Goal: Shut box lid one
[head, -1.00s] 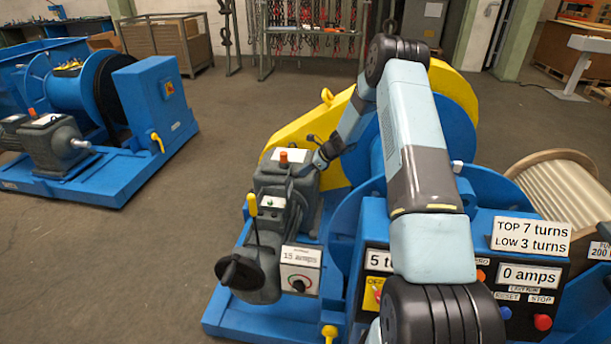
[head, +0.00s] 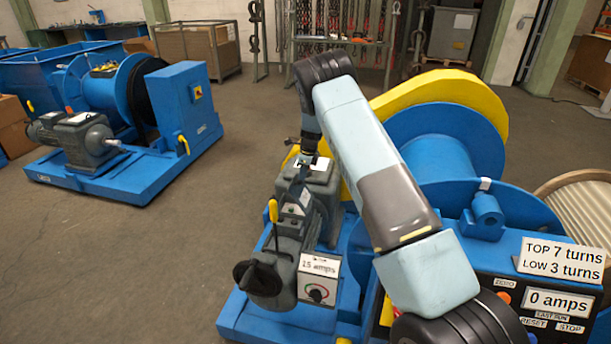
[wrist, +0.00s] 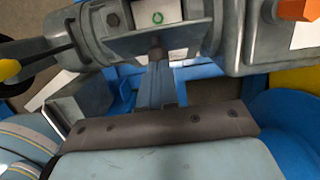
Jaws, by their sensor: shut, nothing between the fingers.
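My gripper (wrist: 156,52) is shut and empty in the wrist view. Its tip is close to the grey machine housing, at the edge of a grey flap-like panel (wrist: 190,38). In the head view the grey motor and gearbox unit (head: 292,232) stands on the blue base. My arm reaches over to its top; the fingertips are too small and dark there to make out.
A yellow-handled lever (head: 273,211) rises from the unit and also shows in the wrist view (wrist: 9,70). An orange cap (wrist: 298,10) is at the upper right there. The yellow guard (head: 450,95) and blue drum (head: 440,155) stand behind.

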